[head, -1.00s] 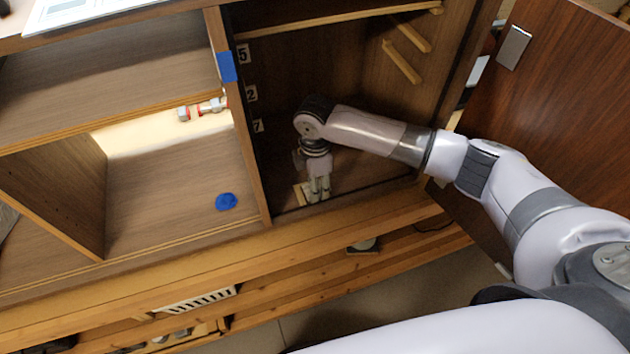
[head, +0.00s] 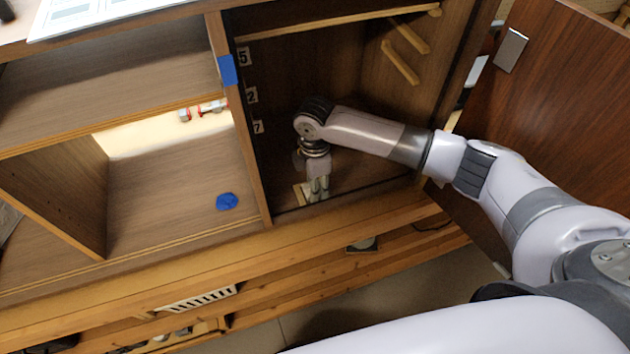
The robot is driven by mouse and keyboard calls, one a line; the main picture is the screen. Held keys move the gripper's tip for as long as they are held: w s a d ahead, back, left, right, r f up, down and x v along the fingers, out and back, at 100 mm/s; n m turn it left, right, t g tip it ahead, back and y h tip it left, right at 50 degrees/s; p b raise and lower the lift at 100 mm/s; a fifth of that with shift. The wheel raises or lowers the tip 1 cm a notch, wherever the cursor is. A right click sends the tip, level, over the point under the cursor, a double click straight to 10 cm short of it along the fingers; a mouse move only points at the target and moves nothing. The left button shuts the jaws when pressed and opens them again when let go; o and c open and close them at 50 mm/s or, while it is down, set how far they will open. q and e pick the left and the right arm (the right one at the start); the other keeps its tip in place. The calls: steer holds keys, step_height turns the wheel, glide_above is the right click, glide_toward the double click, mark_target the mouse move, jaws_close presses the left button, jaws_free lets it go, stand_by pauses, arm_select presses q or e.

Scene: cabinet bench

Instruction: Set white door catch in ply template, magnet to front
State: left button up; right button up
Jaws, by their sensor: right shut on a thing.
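My right gripper (head: 318,192) reaches down inside the right cabinet bay, near the front edge of its floor. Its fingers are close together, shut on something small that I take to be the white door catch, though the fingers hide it. A pale wooden piece, likely the ply template (head: 300,194), lies on the bay floor at the gripper's left side and is partly covered. I cannot tell which way the magnet faces, or whether the catch touches the template. My left gripper is not in view.
The cabinet divider (head: 240,130) stands left of my right arm. The open door (head: 560,110) is at the right, with a metal plate (head: 511,49) on it. Wooden runners (head: 400,62) line the bay's right wall. A blue lump (head: 227,201) lies in the left bay.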

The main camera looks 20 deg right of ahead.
steer(key=shift+f, duration=0.5)
stand_by(0.8)
steer(key=o, duration=0.9)
steer(key=shift+o, duration=0.5)
steer(key=o, duration=0.3)
steer(key=shift+r, duration=0.15)
steer(key=shift+r+p, duration=3.65)
steer(key=shift+p, duration=0.25)
steer(key=shift+f, duration=0.1)
